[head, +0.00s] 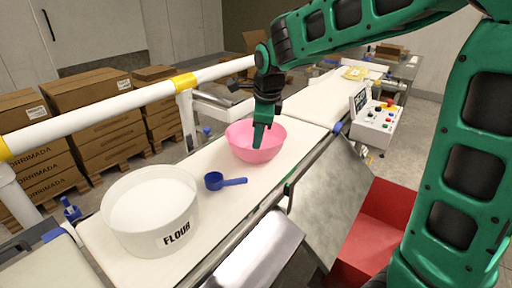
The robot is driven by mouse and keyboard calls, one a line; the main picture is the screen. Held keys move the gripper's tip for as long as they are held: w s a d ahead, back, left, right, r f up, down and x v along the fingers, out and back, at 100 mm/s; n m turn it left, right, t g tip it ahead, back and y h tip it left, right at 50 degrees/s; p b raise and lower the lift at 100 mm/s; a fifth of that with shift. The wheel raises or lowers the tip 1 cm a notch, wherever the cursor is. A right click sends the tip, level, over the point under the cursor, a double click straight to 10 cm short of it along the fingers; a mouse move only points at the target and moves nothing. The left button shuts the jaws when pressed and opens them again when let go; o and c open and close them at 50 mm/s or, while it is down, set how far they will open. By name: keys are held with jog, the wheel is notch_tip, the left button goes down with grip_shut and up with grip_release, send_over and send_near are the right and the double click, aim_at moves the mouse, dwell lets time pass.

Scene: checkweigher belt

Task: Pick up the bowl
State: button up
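The pink bowl (257,153) stands upright on the white belt, near the middle of the head view. My gripper (259,136) points down over the bowl. The bowl rests on the belt.
A white tub of flour (150,212) and a blue scoop (225,181) stand on the belt (205,160) left of the bowl. A control box (376,118) is at right, a red bin (375,232) below. Cartons (95,110) stand behind a white rail (120,106).

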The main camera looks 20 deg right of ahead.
aim_at(253, 159)
jog(key=shift+x, duration=4.25)
jog(key=shift+w, duration=0.1)
grip_shut()
